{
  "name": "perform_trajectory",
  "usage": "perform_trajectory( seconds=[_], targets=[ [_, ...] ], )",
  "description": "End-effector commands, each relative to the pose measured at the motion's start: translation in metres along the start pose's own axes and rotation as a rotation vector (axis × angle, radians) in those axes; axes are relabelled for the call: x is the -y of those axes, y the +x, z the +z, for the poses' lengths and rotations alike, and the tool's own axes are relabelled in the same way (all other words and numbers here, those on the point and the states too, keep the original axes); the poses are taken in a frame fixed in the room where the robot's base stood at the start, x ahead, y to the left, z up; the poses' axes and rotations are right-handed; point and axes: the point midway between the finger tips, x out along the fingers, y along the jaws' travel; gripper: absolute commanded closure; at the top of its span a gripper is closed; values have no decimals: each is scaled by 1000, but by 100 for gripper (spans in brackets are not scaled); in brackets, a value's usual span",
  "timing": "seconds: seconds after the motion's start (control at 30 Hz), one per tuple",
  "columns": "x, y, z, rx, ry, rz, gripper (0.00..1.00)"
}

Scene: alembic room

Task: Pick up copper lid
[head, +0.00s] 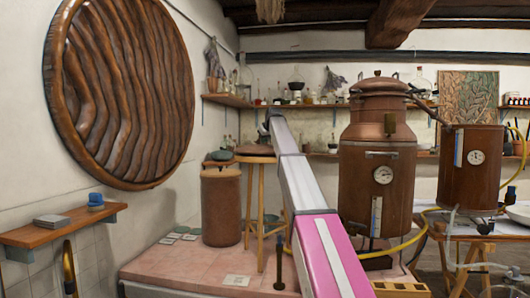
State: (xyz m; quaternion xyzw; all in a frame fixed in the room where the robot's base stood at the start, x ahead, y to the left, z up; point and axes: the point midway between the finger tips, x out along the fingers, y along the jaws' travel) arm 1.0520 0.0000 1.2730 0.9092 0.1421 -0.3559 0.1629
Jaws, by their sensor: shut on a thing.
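A round, reddish-brown disc that may be the copper lid (255,150) lies on top of a tall wooden stool (262,195), just left of my arm. My arm covers part of the stool's right side. A large copper still (377,165) stands right of my arm, with a domed copper top (378,85). I cannot tell for sure which piece the task means. My pink and white arm rises from the bottom middle to a dark joint. My gripper does not show; it is beyond or behind the arm.
A brown copper-coloured drum (220,208) stands left of the stool on a pink tiled platform (170,268). A second copper vessel (470,165) with a gauge and yellow hose is at the right. A wooden wall shelf (60,226) juts in at the left.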

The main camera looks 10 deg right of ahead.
Motion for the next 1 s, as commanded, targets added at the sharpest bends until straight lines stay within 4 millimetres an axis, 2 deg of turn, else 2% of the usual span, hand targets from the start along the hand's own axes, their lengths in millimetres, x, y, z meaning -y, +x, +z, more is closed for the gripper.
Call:
perform_trajectory(
  seconds=[0.83, 1.0],
  targets=[
    [0, -1, -1, -1, 0, 1, 100],
    [-2, -6, -7, -2, 0, 1, 100]
  ],
)
